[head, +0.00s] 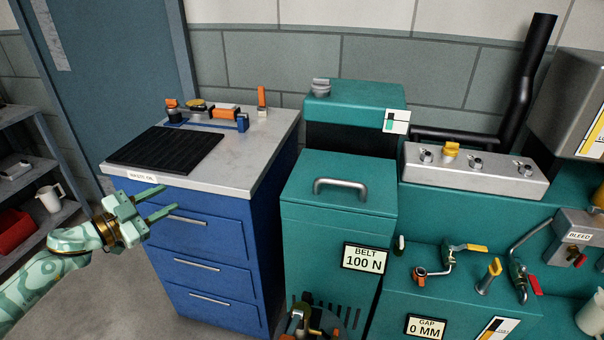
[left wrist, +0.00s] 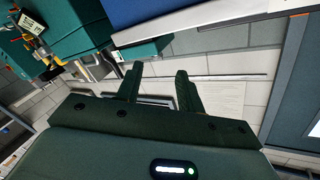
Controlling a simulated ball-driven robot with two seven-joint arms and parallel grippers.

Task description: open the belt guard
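The belt guard (head: 318,240) is a teal box in the middle of the head view, with a "BELT 100 N" label (head: 364,257) on its front. A grey bar handle (head: 341,187) is fixed on its top, which lies flat and closed. My left gripper (head: 168,200) is at the left, in front of the blue cabinet and well away from the handle. Its two fingers are apart with nothing between them, and the left wrist view also shows them apart (left wrist: 158,84). My right gripper cannot be made out in either view.
The blue drawer cabinet (head: 214,235), with a black mat (head: 168,148) on top, stands between my left gripper and the guard. A teal machine with valves (head: 455,255) and a grey manifold (head: 475,172) adjoins the guard's right. A shelf (head: 60,215) is at far left.

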